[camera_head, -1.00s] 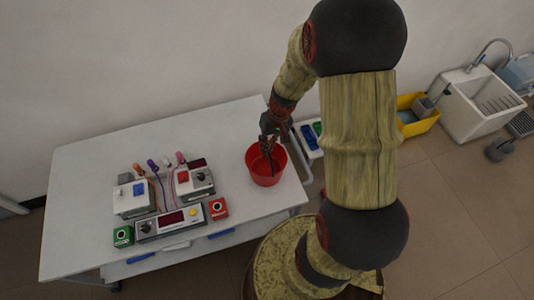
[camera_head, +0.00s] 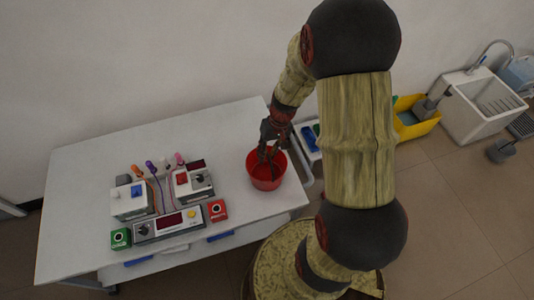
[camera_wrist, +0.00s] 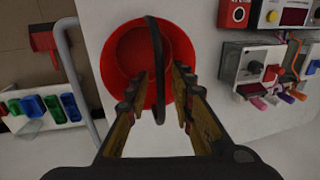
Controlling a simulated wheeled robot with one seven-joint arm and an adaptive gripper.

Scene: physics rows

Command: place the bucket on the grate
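A red bucket (camera_head: 266,178) stands upright on the white table near its right edge. Its dark handle (camera_wrist: 158,60) stands up over the opening in the wrist view. My gripper (camera_head: 267,152) is just above the bucket. In the wrist view, my gripper (camera_wrist: 161,85) is open, with the handle between its two fingers and a gap visible on each side. A dark slatted grate (camera_head: 522,125) lies on the floor at the far right, partly cut off by the picture's edge.
Electrical boxes with leads (camera_head: 165,205) occupy the table left of the bucket. A tray of coloured items (camera_head: 309,137) lies right of the table. A yellow bin (camera_head: 414,122), a white sink (camera_head: 482,105) and a small grey container (camera_head: 501,151) stand at the right. Open floor lies in front.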

